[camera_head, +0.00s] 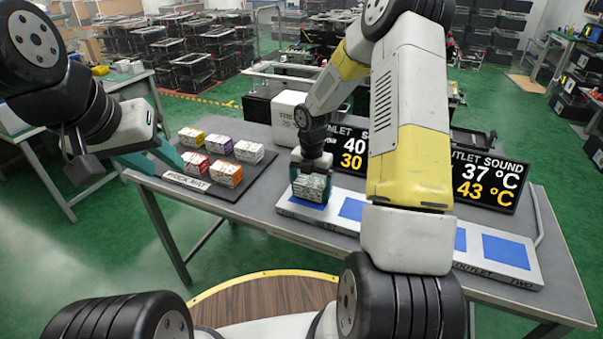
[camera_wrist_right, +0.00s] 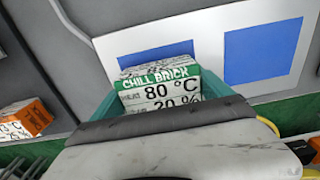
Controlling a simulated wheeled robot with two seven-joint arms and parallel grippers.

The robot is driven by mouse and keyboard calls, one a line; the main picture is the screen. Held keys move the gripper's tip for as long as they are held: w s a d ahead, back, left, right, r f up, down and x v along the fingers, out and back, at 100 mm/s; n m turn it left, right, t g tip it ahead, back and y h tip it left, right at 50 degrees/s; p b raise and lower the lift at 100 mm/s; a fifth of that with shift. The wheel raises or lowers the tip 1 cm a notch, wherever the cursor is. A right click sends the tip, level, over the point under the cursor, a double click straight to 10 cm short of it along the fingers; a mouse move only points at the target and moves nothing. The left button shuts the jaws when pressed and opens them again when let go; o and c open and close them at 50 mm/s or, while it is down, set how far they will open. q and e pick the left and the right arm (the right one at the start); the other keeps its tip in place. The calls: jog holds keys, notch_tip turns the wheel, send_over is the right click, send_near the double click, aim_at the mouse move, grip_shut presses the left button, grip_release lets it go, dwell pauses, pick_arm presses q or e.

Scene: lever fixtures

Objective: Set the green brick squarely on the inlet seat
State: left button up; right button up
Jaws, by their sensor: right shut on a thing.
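The green brick (camera_wrist_right: 160,85), labelled "CHILL BRICK" with 80 °C and 20 %, is between the teal fingers of my right gripper (camera_wrist_right: 165,90). In the head view the right gripper (camera_head: 311,172) points down with the brick (camera_head: 311,186) at the left end of the white strip. The blue pad there (camera_head: 305,204), on the inlet display's side, is partly hidden by the brick. I cannot tell whether the brick touches it. My left gripper (camera_head: 158,157) is at the left, near the brick mat; its finger opening is unclear.
Several other bricks, including an orange one (camera_head: 225,174) and a red one (camera_head: 195,167), sit on a dark mat (camera_head: 240,182). More blue pads (camera_head: 505,251) lie along the white strip (camera_head: 470,263). An inlet display (camera_head: 352,150) and outlet display (camera_head: 489,182) stand behind it.

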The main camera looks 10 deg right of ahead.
aim_at(311, 182)
jog(key=o, duration=1.5)
jog(key=shift+f, duration=0.1)
notch_tip(311, 182, up, 12)
jog(key=shift+r, duration=0.15)
jog(key=s+r+m+t, duration=0.3)
jog(key=s+r+m, duration=0.9)
jog(key=r+m, duration=0.2)
jog(key=shift+s+a+r+m+t+y, duration=0.35)
jog(key=shift+s+r+m+t, duration=0.3)
jog(key=shift+s+m, duration=1.6)
jog(key=shift+s+a+r+m+t+y, duration=0.4)
jog(key=shift+s+r+m, duration=0.45)
jog(key=shift+s+m, duration=1.4)
jog(key=shift+s+a+r+m+t+y, duration=0.35)
jog(key=shift+s+r+m+t, duration=0.3)
jog(key=shift+s+m, duration=1.6)
jog(key=shift+w+r+m, duration=0.1)
jog(key=shift+w+m, duration=0.45)
jog(key=shift+w, duration=0.05)
